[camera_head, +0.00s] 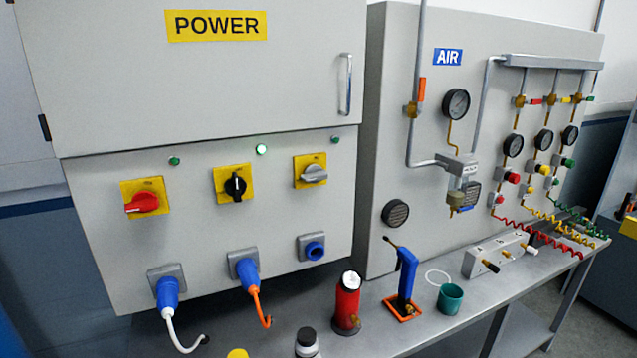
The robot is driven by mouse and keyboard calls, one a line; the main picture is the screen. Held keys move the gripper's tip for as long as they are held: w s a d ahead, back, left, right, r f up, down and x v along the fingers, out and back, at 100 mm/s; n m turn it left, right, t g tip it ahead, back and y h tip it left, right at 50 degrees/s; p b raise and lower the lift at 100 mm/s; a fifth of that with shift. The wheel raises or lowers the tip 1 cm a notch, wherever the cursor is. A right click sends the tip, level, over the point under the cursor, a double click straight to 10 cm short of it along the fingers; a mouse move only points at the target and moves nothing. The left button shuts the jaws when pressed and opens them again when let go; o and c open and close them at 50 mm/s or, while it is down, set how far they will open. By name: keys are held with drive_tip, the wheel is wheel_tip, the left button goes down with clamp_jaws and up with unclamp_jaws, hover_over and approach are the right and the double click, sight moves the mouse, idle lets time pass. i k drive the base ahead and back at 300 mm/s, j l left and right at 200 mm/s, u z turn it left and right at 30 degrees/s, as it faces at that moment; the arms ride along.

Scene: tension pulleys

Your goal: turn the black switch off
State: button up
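The black switch (235,186) is a rotary knob on a yellow plate, in the middle of the row on the grey power cabinet. Its handle looks about upright. The small round lamp (262,149) above and to its right is lit bright whitish green. A red switch (141,202) is to its left and a grey switch (314,173) to its right, each on a yellow plate. The lamps near those two, a left lamp (174,161) and a right lamp (336,139), look dark green. My gripper is not in view.
Blue plugs with a white cable (171,312) and an orange cable (252,280) stick out below the switches. A red bottle (346,304), a blue tool (407,272) and a teal cup (450,298) stand on the bench. The space before the black switch looks clear.

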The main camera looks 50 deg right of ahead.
sight(235, 186)
drive_tip(key=z, duration=0.75)
